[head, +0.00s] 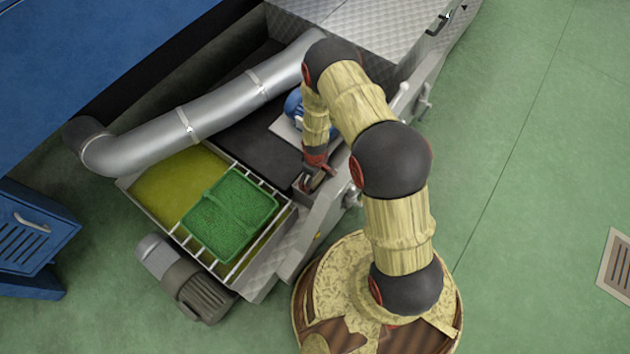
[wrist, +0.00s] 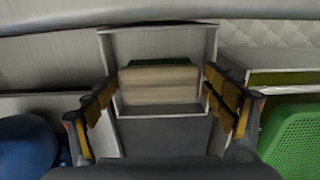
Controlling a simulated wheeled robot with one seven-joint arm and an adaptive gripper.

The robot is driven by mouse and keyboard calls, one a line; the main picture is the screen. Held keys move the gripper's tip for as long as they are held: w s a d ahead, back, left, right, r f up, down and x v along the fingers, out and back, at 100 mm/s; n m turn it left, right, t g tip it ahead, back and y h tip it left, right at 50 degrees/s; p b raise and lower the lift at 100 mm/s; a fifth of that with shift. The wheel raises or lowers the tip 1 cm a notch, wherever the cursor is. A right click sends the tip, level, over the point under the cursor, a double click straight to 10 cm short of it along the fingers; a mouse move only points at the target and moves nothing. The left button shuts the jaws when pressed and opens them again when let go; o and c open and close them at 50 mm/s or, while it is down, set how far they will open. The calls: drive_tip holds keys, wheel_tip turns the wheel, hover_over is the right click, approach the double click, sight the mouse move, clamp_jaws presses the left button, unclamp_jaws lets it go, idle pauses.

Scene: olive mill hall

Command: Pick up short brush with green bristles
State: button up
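The short brush (wrist: 160,86) shows in the wrist view as a pale wooden block with dark green bristles along its far edge. It lies in a small grey open-topped metal holder (wrist: 160,42), between its side walls. My gripper (wrist: 160,97) is open, with one yellow-padded finger at the left and one at the right of the holder and brush. The fingers do not visibly press on the wood. In the head view my gripper (head: 314,177) hangs over the machine's near side, by the grey holder (head: 304,195). I cannot make out the brush there behind the gripper.
A green mesh basket (head: 228,220) sits on bars over a yellow-green tank (head: 165,186). A thick grey pipe (head: 222,108) crosses the machine beyond my gripper. A blue motor (head: 293,105) stands close to my arm; it also shows in the wrist view (wrist: 25,148).

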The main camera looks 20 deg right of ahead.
drive_tip(key=c, duration=1)
drive_tip(key=shift+c, duration=0.3)
wheel_tip(320, 180, up, 10)
drive_tip(key=p, duration=0.4)
drive_tip(key=o, duration=0.7)
drive_tip(key=c, duration=0.3)
drive_tip(key=shift+c, duration=0.4)
